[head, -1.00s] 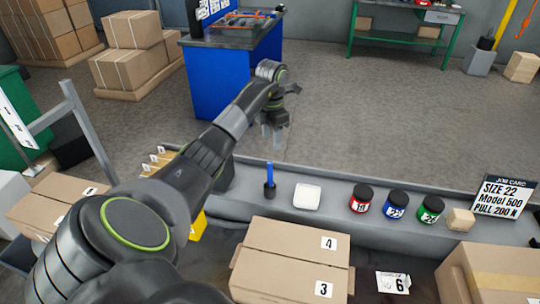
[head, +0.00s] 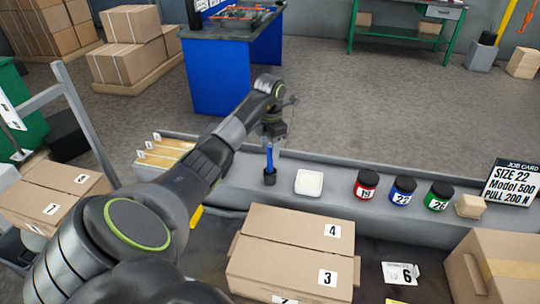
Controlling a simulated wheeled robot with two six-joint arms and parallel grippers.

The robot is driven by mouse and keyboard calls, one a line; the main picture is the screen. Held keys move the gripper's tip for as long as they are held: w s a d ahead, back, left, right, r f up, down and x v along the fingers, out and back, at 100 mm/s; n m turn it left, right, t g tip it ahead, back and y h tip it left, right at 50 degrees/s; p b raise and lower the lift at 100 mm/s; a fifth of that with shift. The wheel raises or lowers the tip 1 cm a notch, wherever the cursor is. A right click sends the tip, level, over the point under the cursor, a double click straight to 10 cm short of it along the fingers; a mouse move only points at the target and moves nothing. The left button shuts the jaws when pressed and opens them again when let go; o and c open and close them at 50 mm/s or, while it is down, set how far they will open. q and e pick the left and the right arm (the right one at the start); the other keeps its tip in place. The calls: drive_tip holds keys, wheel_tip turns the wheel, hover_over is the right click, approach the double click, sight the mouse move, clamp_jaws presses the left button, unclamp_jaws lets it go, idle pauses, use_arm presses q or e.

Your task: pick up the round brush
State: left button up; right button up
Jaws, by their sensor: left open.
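The round brush (head: 270,177) stands upright on the grey ledge, with a blue handle on top and a dark, round lower part. My left gripper (head: 273,145) hangs just above and around the top of the blue handle in the head view, pointing down. It is open, and its fingers are small and partly hard to make out. I cannot tell whether they touch the handle. My right gripper is not in view.
A white dish (head: 309,183) sits right of the brush. Jars with red (head: 367,184), blue (head: 402,191) and green (head: 438,196) labels, a wooden block (head: 470,206) and a job card (head: 513,185) stand further right. Numbered cartons (head: 290,245) lie in front.

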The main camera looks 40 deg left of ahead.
sight(270, 164)
use_arm(q)
drive_tip(key=shift+f, duration=1.25)
clamp_jaws()
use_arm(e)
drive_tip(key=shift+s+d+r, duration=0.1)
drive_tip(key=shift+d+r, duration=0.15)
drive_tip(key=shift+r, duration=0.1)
use_arm(q)
drive_tip(key=shift+r, duration=0.15)
